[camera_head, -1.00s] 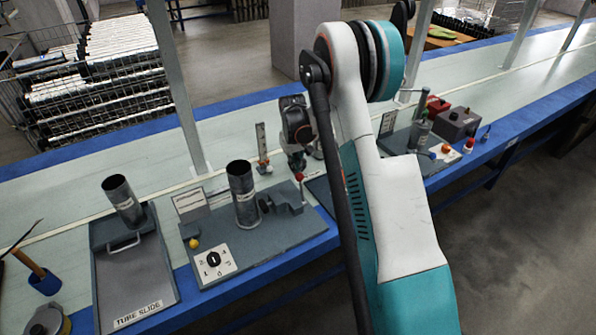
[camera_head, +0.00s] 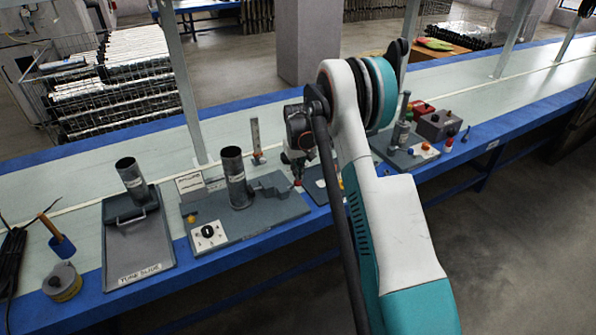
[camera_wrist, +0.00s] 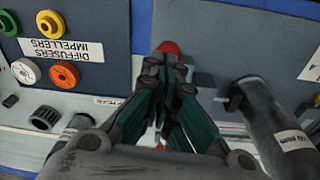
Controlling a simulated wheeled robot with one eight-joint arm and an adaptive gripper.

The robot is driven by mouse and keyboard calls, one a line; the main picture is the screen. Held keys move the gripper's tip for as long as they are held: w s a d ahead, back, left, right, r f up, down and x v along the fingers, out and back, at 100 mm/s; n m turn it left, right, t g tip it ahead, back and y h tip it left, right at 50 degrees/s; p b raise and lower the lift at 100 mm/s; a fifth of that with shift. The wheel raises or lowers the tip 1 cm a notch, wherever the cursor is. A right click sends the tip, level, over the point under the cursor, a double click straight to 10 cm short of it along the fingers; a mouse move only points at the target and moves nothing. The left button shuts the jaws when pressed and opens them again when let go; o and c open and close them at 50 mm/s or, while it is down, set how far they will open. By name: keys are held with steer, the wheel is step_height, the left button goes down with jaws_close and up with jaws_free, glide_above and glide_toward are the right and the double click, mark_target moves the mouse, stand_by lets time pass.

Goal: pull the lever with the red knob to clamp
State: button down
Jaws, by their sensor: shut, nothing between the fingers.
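The red knob (camera_wrist: 168,47) shows just beyond my fingertips in the wrist view. It also shows small at the right end of the grey clamp board in the head view (camera_head: 298,183). My gripper (camera_wrist: 166,62) is shut and empty, its tips right at the knob; I cannot tell whether they touch it. In the head view my gripper (camera_head: 296,166) is small, just above the knob and partly behind my arm. The lever's shaft is mostly hidden. The grey clamp board (camera_head: 215,219) carries an upright metal tube (camera_head: 235,178) and a grey clamp block (camera_head: 270,187).
A tube slide tray (camera_head: 137,245) stands left of the board. A "DIFFUSERS IMPELLERS" board (camera_wrist: 98,75) with coloured rings lies left in the wrist view. A second fixture with a grey box (camera_head: 437,125) stands to the right. A thin upright post (camera_head: 256,140) stands behind the board.

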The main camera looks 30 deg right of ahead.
steer(key=shift+s+f+b, duration=0.15)
steer(key=shift+s+f, duration=0.4)
steer(key=shift+s, duration=0.35)
steer(key=shift+s+f+b, duration=0.15)
steer(key=shift+s+f, duration=0.4)
steer(key=shift+s, duration=0.3)
steer(key=r, duration=0.1)
steer(key=w+r+p, duration=0.1)
steer(key=w+r, duration=0.1)
steer(key=shift+w+d+r+p, duration=0.15)
steer(key=shift+d+r+p, duration=0.1)
steer(key=shift+r+p, duration=0.15)
steer(key=s+r+p, duration=0.2)
steer(key=s+r, duration=0.1)
steer(key=s, duration=0.5)
steer(key=shift+s, duration=0.4)
steer(key=shift+a, duration=0.1)
steer(key=shift+r, duration=0.1)
